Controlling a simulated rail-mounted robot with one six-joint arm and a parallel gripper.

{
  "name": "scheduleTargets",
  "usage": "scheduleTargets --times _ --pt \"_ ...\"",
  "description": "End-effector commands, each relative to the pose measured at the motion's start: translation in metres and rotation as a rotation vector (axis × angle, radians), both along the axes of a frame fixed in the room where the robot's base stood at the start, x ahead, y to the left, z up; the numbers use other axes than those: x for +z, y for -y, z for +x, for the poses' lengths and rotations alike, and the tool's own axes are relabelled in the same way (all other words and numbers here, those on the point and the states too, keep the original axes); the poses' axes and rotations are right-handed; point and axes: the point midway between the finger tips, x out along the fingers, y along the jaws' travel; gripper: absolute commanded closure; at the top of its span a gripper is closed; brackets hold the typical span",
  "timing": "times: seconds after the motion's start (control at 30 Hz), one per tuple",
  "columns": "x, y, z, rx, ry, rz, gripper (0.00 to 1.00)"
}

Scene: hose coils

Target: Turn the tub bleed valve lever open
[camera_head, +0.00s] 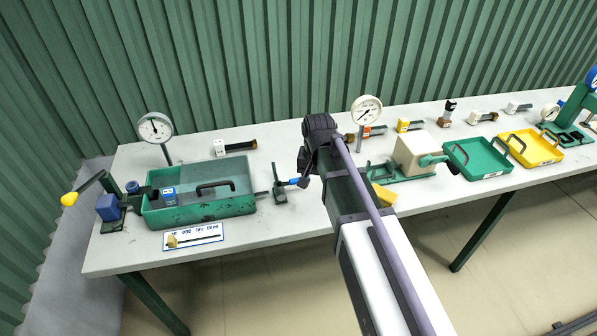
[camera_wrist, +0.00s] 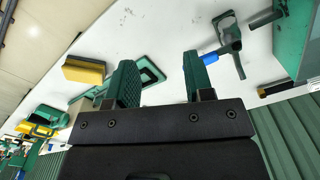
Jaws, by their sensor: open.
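The green tub (camera_head: 200,208) stands at the left of the bench, and its wall also shows at the upper right of the wrist view (camera_wrist: 300,35). Just right of it stands the small dark green bleed valve (camera_head: 280,192), with a blue-tipped lever (camera_head: 297,183) pointing right. In the wrist view the valve (camera_wrist: 230,38) is at the upper right, and its blue tip (camera_wrist: 210,58) appears beside the right finger, outside the gap. My gripper (camera_wrist: 158,82) is open with nothing between its fingers. In the head view my wrist hides most of it.
A dial gauge (camera_head: 155,128) stands behind the tub, and another gauge (camera_head: 367,110) behind my arm. A yellow block (camera_head: 383,196) lies right of my arm. Green (camera_head: 476,158) and yellow (camera_head: 535,147) trays sit farther right. A label board (camera_head: 193,237) lies in front of the tub.

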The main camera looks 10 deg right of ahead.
Motion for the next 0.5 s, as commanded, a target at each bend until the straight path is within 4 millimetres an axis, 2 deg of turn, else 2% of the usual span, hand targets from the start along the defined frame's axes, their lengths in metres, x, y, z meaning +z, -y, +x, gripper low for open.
scheduleTargets --times 0.03,0.1,0.2,0.33,0.5 --pt "0.010 -0.013 0.043 -0.144 0.000 0.000 0.52" --pt "0.012 -0.025 0.079 -0.406 0.000 0.000 0.52" --pt "0.010 -0.031 0.110 -0.766 0.000 0.000 0.52" --pt "0.010 -0.031 0.111 -1.070 0.000 0.000 0.52" --pt "0.009 -0.031 0.109 -1.158 0.000 0.000 0.52"
